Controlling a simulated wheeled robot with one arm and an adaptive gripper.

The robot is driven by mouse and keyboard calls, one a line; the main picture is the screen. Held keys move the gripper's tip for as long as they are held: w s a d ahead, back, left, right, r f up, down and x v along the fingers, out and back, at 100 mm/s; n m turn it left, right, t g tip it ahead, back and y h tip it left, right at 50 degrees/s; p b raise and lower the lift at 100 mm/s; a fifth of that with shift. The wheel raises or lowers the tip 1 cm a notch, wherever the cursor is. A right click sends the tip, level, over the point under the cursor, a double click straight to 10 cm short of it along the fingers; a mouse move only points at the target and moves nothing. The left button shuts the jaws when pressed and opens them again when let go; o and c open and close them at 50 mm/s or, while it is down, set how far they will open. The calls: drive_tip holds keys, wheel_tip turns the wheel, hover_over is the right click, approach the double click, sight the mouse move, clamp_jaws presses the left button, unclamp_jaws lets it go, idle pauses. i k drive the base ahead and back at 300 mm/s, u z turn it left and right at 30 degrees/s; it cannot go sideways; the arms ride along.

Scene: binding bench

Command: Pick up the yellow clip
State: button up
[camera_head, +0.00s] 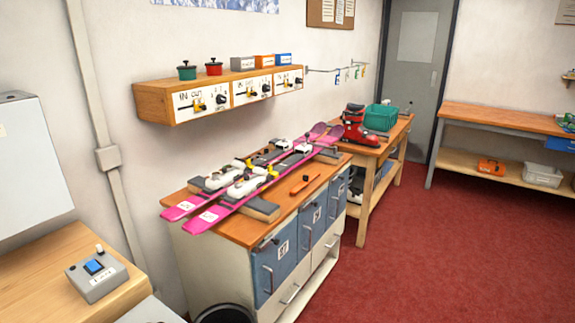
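Several small coloured clips or tags (350,75) hang from a thin rail on the back wall, right of the wooden wall shelf. They look green, blue and yellowish, but they are too small to tell which one is the yellow clip. Small yellow parts (271,170) also show on the bindings of the pink skis (212,212), which lie across the bench top; I cannot tell whether either is a clip. My gripper is not in view.
The bench (300,208) has blue doors and an orange tool (305,184) on top. A grey button box (96,273) sits at lower left. Red floor (430,240) is clear at right.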

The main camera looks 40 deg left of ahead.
sight(270, 170)
drive_tip(key=u, duration=0.35)
drive_tip(key=i, duration=1.7)
drive_tip(key=u, duration=1.35)
drive_tip(key=i, duration=1)
drive_tip(key=u, duration=1.55)
drive_tip(key=i, duration=0.45)
drive_tip(key=u, duration=0.3)
